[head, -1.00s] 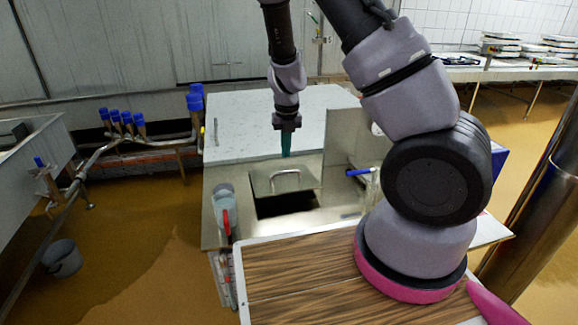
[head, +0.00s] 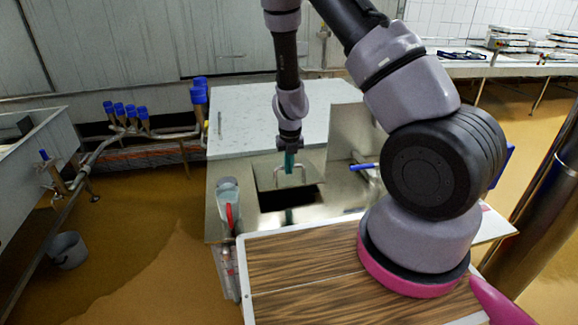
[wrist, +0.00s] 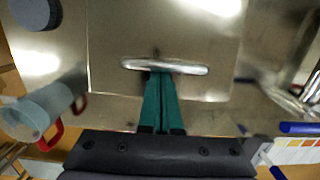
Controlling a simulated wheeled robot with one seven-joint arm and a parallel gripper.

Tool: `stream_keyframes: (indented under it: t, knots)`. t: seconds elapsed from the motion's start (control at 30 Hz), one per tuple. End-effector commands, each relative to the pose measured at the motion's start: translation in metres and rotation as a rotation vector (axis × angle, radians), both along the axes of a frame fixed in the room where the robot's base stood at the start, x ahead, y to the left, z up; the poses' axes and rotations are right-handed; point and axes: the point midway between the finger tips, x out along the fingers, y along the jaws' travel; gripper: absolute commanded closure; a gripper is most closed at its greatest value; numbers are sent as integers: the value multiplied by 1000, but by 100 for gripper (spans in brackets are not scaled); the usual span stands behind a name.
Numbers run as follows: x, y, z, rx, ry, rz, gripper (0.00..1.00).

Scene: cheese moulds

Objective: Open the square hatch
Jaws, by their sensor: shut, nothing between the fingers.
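The square hatch (head: 262,176) is a flat metal plate with a bar handle (head: 302,172), set in the shiny steel top in front of a pale slab. In the wrist view the hatch (wrist: 205,30) fills the upper middle and its handle (wrist: 190,68) runs crosswise. My gripper (head: 289,170) points down at the handle, its green fingers closed together. In the wrist view the fingertips (wrist: 160,75) meet the near side of the handle; I cannot tell whether they touch it. A dark patch (head: 270,200) lies in front of the hatch; whether it is an opening or a reflection is unclear.
A clear jug (head: 228,195) with a red handle stands left of the hatch. An upright steel panel (head: 350,130) and a blue-handled tap (head: 363,167) are to the right. The pale slab (head: 240,115) lies behind. A wooden-topped surface (head: 290,265) is nearest me.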

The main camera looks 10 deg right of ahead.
Motion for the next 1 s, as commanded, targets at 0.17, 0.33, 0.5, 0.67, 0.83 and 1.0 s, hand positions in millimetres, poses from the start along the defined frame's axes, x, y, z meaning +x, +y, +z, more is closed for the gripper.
stream_keyframes:
  t: [0.17,0.33,0.5,0.67,0.83,1.0]
  knots:
    - [0,0,1,0,4,1,100]
    - [2,1,4,0,24,2,100]
    - [4,0,7,0,34,1,100]
    - [6,0,10,-1,47,2,100]
    - [9,0,14,-1,69,3,100]
    - [15,0,23,-2,116,4,100]
